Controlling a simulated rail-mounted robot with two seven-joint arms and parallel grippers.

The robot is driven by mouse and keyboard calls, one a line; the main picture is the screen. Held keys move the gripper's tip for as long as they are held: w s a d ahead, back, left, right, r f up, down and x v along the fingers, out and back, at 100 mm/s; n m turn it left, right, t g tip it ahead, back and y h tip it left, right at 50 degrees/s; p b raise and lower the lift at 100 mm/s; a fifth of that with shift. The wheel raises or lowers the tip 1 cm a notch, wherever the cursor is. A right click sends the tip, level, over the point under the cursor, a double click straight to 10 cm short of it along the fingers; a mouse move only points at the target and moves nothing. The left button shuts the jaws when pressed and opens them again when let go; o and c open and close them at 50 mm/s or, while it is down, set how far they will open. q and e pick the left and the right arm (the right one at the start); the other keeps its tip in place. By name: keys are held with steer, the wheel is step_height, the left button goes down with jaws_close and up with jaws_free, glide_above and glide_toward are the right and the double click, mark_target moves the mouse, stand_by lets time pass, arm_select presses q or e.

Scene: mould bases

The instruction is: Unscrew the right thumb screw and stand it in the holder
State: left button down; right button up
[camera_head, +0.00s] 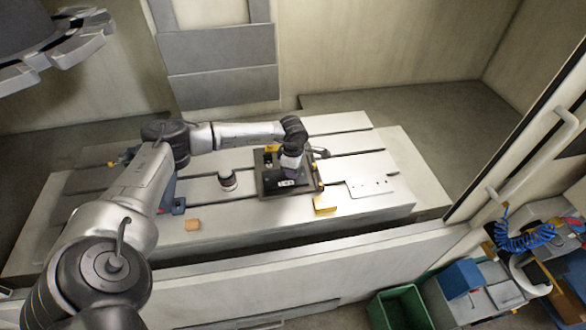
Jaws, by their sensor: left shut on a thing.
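The dark mould base (272,188) lies on the slotted table, right of its middle. My left gripper (290,166) points down over the right half of this base. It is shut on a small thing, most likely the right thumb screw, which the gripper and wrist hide. I cannot tell whether the screw is still in its hole. A small light part (267,165) on the left of the base may be the other thumb screw. A pale plate with small holes (370,187) lies right of the base; I cannot tell whether it is the holder. My right gripper is not in view.
A blue fixture (172,202) is at left. A green bin (400,308) stands below, at right.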

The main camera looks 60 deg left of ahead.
arm_select(q)
steer(key=n+p, duration=0.1)
steer(key=n, duration=0.3)
steer(key=shift+r+n+p, duration=0.2)
steer(key=shift+n+p, duration=0.1)
steer(key=shift+p, duration=0.05)
steer(key=n+p, duration=0.1)
steer(key=n, duration=0.2)
steer(key=shift+f, duration=0.15)
steer(key=shift+n+p, duration=0.6)
steer(key=shift+n, duration=0.4)
steer(key=n+p, duration=0.1)
steer(key=n, duration=0.1)
steer(key=shift+r+n+p, duration=0.2)
steer(key=shift+n+p, duration=0.1)
steer(key=shift+n, duration=0.1)
steer(key=n+p, duration=0.1)
steer(key=n, duration=0.2)
steer(key=shift+f+p, duration=0.1)
steer(key=shift+p, duration=0.25)
steer(key=shift+f+n, duration=0.15)
steer(key=shift+n, duration=0.55)
